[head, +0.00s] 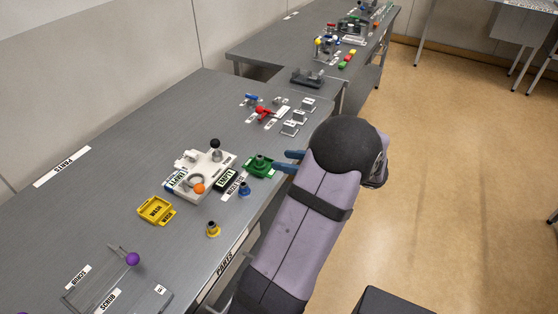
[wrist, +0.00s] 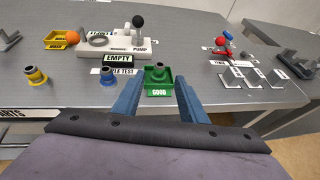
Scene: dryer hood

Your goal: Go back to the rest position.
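My gripper (head: 290,162) is at the table's front edge, beside the green tray (head: 258,170). Its two blue fingers (wrist: 160,84) stand apart with nothing gripped between them. In the wrist view the green tray, labelled GOOD (wrist: 158,93), shows between the fingertips, apparently just beyond them on the table. A green part with a dark opening (wrist: 157,72) sits in that tray. My arm reaches in over the floor at the table's front side.
A white pump fixture (head: 207,160) with a black knob stands behind the green tray. A yellow WASH tray (head: 157,210), a blue part (head: 244,190) and a yellow part (head: 213,229) are nearby. Red-handled tools (head: 265,113) and metal brackets (head: 290,128) lie farther back. The floor right is clear.

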